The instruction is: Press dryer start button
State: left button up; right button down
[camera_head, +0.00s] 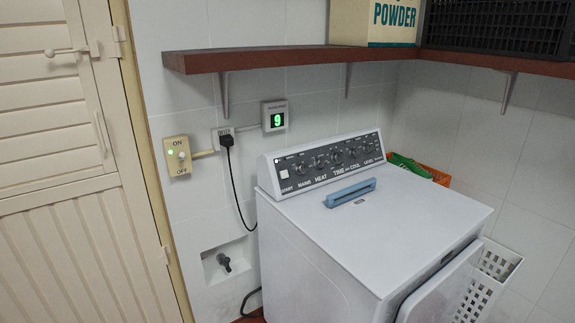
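The white dryer (375,235) stands against the tiled wall, right of centre, with its front door (440,285) hanging open at the lower right. Its dark control panel (330,162) slopes at the back of the top. The small white square start button (284,174) is at the panel's left end, above the word START. Dials labelled MAINS, HEAT, TIME, COOL and LEVEL are to the right of it. A wall switch (180,155) marked ON and OFF shows a green light. Neither of my grippers is in view.
A blue bar-shaped object (350,193) lies on the dryer top below the panel. A reddish shelf (300,58) with a powder box (375,22) runs above. A black cord (234,185) hangs left of the dryer. A white basket (490,280) stands right of the door.

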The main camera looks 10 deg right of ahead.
aim_at(284, 174)
jog(key=i+j+z, duration=0.1)
jog(key=i+j, duration=0.2)
jog(key=i+j+z, duration=0.15)
jog(key=i+j, duration=0.15)
jog(key=i+j+z, duration=0.1)
jog(key=i+j, duration=0.15)
jog(key=j, duration=0.25)
